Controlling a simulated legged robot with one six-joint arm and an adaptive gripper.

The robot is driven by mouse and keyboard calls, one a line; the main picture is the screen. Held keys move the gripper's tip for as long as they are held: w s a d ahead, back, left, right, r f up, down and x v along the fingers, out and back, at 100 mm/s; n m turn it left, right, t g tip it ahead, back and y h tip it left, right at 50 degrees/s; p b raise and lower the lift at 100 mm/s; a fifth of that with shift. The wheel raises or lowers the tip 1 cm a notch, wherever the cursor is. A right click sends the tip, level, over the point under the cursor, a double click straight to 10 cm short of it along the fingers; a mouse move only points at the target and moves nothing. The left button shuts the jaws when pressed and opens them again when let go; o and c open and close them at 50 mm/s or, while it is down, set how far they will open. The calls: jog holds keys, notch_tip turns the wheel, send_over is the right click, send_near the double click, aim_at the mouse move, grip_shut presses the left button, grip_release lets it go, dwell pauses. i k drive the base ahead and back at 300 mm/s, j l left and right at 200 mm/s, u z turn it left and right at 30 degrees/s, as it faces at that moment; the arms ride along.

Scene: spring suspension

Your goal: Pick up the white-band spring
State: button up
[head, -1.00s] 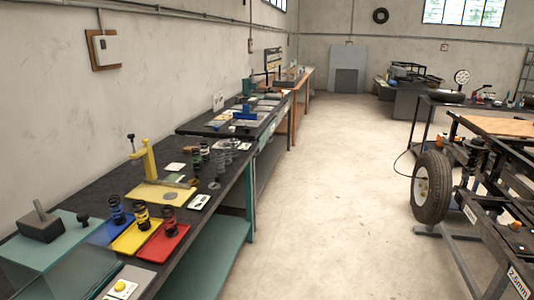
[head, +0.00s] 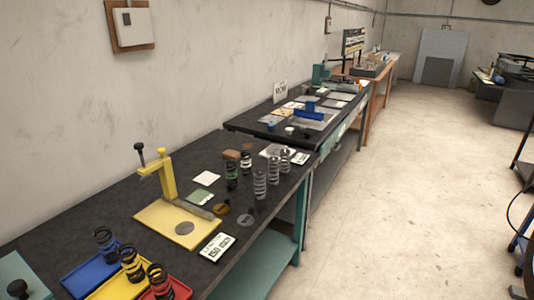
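Several coil springs stand upright on the dark workbench (head: 120,205). Towards its far end are a dark spring with a green band (head: 231,175), another dark spring (head: 246,163) just behind it, and three plain grey springs (head: 260,184) to their right. At the near end, dark springs stand on a blue tray (head: 84,272), a yellow tray (head: 108,290) and a red tray (head: 183,290). The bands are small, and I cannot tell for sure which spring has the white one. My gripper is not in view.
A yellow press (head: 168,178) on a yellow base stands mid-bench, with a white label card (head: 217,247) near the front edge. A second bench with tools (head: 307,112) continues beyond. The pale floor (head: 420,190) on the right is open.

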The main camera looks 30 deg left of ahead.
aim_at(247, 167)
jog(key=i+u, duration=0.15)
jog(key=i, duration=0.55)
jog(key=i+l+u, duration=0.1)
jog(key=i, duration=0.6)
jog(key=i+u, duration=0.3)
jog(key=u, duration=0.15)
jog(key=i+u, duration=0.35)
jog(key=u, duration=0.15)
jog(key=i+l+u, duration=0.25)
jog(key=u, duration=0.2)
jog(key=i+u, duration=0.4)
jog(key=i+l+u, duration=0.15)
jog(key=u, duration=0.25)
jog(key=i+l+u, duration=0.2)
jog(key=u, duration=0.2)
jog(key=l, duration=0.1)
